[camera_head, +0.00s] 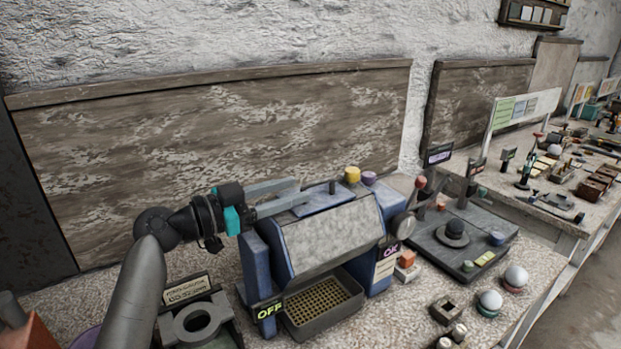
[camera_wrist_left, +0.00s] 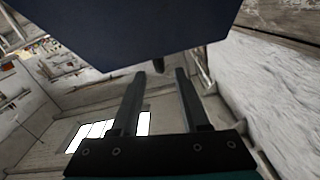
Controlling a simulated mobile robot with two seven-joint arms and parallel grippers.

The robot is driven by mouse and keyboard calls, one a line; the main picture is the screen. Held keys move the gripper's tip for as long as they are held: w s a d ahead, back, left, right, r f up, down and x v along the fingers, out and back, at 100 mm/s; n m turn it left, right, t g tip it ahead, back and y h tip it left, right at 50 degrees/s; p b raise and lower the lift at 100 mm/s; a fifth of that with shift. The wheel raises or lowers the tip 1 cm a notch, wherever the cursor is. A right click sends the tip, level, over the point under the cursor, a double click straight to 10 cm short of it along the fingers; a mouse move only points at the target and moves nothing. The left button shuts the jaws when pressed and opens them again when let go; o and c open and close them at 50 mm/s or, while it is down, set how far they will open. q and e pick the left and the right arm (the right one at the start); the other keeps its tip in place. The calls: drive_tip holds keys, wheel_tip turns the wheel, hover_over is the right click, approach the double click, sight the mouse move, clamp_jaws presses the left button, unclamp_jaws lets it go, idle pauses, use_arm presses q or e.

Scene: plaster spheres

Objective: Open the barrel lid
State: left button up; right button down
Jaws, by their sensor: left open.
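The grey faceted barrel (camera_head: 335,240) lies on its side between blue end supports. Its flat blue lid (camera_head: 325,203) is on top and looks closed. A short dark peg handle (camera_head: 332,187) stands up from the lid. My left gripper (camera_head: 304,190) is open, its two long fingers reaching from the left over the lid toward the peg. In the left wrist view, the dark blue lid (camera_wrist_left: 130,28) fills the top, and the dark peg (camera_wrist_left: 158,65) shows beyond and between the open fingertips (camera_wrist_left: 160,72), apparently not gripped. My right gripper is not in view.
A perforated tray (camera_head: 322,302) sits below, beside an OFF sign (camera_head: 268,309). A dark fixture (camera_head: 200,324) stands front left. White spheres (camera_head: 490,300) on stands are at right.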

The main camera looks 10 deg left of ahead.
sight(310, 185)
use_arm(q)
drive_tip(key=x, duration=0.5)
drive_tip(key=shift+p, duration=0.35)
clamp_jaws()
idle(1.1)
